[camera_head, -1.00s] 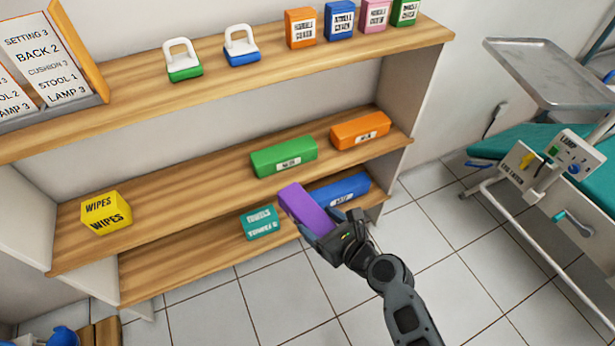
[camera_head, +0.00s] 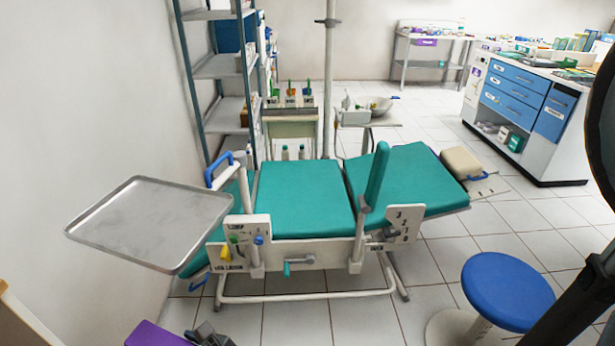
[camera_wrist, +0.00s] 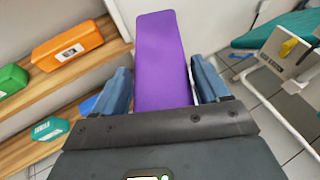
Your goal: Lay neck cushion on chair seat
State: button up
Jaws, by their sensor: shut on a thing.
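A long purple block, likely the neck cushion (camera_wrist: 162,45), is between the blue fingers of my gripper (camera_wrist: 162,78) in the wrist view. My gripper is shut on it, and no label shows on it. In the head view, the purple cushion (camera_head: 153,336) and my gripper (camera_head: 208,336) show only partly at the bottom edge, left of centre. The dental chair's teal seat pad (camera_head: 305,198) is in the middle, farther off, and its top is bare. My gripper is in front of the chair, to the left, apart from it.
A metal tray (camera_head: 150,218) overhangs the chair's left end. A raised teal armrest (camera_head: 377,175) and control panel (camera_head: 243,235) stand along the near side. A blue stool (camera_head: 508,290) is at right. The shelf's orange (camera_wrist: 68,45) and green boxes are left of my gripper.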

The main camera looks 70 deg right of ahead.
aim_at(302, 193)
jog(key=l+z, duration=0.2)
jog(key=z, duration=0.2)
jog(key=i+l+z, duration=0.15)
jog(key=z, duration=0.25)
jog(key=i+z, duration=0.25)
jog(key=i, duration=0.15)
jog(key=i+j, duration=0.25)
jog(key=i+z, duration=0.05)
jog(key=i, duration=0.05)
